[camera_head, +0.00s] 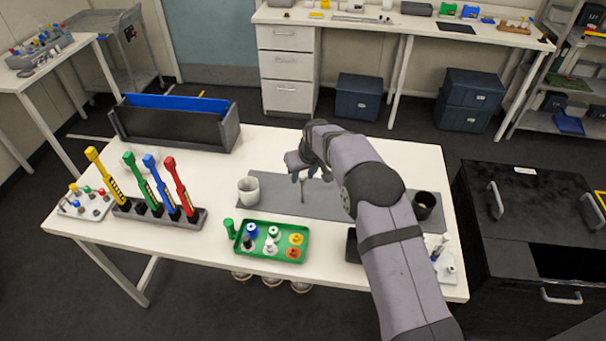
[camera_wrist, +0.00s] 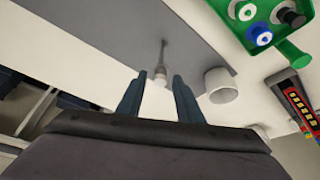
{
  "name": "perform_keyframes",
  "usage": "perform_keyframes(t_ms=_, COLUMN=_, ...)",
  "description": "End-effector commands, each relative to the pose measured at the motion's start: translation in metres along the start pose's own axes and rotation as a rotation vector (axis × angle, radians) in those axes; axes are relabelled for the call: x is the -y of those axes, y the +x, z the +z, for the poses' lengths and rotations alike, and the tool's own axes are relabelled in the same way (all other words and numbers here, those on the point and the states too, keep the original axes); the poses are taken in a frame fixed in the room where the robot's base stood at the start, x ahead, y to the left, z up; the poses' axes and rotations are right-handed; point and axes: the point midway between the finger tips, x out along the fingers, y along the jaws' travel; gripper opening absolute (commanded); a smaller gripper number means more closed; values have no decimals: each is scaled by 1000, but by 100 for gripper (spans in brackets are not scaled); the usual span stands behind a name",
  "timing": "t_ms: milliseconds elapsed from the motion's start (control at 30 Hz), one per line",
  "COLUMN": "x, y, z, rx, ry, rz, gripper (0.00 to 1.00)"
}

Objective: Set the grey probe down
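A thin grey probe (camera_head: 303,188) with a paler, thicker end is at the grey mat (camera_head: 270,197) in the middle of the table. It looks roughly upright. In the wrist view the probe (camera_wrist: 163,58) lies just beyond the fingertips, its pale end nearest them. My gripper (camera_head: 312,175) is low over the mat, with its fingers apart. In the wrist view the gripper (camera_wrist: 159,77) shows a gap on both sides of the probe's pale end. Whether the probe's foot touches the mat is hard to tell.
A white cup (camera_head: 249,189) stands left of the probe and a black cup (camera_head: 424,204) right. A green tray (camera_head: 272,255) of caps is at the front. A rack (camera_head: 165,215) with coloured tools stands at left. A dark bin (camera_head: 175,130) stands behind.

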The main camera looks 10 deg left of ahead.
Motion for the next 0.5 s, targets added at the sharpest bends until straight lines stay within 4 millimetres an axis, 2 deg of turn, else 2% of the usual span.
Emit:
perform_keyframes(t_ms=300, x=0, y=-6, z=-2, rx=-2, ry=0, rz=0, gripper=33)
perform_keyframes(t_ms=500, x=0, y=-25, z=-2, rx=-3, ry=0, rz=0, gripper=33)
